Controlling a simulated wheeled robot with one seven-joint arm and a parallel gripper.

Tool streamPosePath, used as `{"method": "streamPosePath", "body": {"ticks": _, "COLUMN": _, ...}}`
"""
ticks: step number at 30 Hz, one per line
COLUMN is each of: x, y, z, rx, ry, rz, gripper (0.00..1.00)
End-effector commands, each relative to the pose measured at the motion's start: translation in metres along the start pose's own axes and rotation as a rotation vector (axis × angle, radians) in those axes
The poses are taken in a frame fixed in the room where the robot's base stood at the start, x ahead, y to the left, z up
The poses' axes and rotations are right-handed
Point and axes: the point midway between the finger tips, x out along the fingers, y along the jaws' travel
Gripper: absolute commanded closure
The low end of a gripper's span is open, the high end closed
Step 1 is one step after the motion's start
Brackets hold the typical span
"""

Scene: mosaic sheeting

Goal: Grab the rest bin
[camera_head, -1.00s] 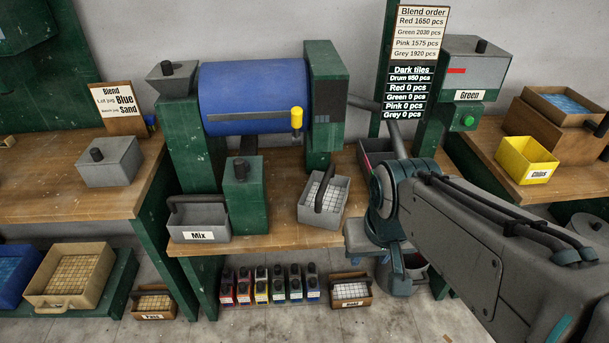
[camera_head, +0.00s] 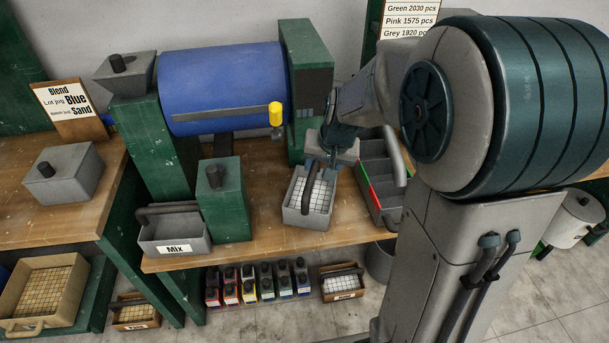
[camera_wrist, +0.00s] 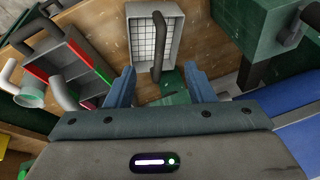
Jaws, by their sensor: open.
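A grey bin (camera_head: 300,221) with white tiles and a dark arched handle (camera_head: 309,197) stands on the wooden bench, right of the green box. No readable label shows on it, so I cannot tell by name that it is the rest bin. My gripper (camera_head: 321,172) is over this bin, close to the handle. In the wrist view the bin (camera_wrist: 131,32) lies ahead of my gripper (camera_wrist: 160,84). The fingers are open and apart, with the near end of the handle (camera_wrist: 158,55) between or just beyond them. Contact cannot be told.
A grey divided tray (camera_head: 374,172) stands close on the bin's right. A green box (camera_head: 224,205) and the Mix bin (camera_head: 174,240) are to its left. The blue drum (camera_head: 220,85) is behind. A small bin of white tiles (camera_head: 342,284), its label unreadable, sits below the bench.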

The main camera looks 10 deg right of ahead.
Motion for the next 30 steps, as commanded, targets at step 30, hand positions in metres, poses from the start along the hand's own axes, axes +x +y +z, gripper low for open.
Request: {"method": "streamPosePath", "body": {"ticks": 30, "x": 0.212, "y": 0.018, "z": -0.088, "rx": 0.160, "ry": 0.100, "rz": 0.050, "gripper": 0.51}}
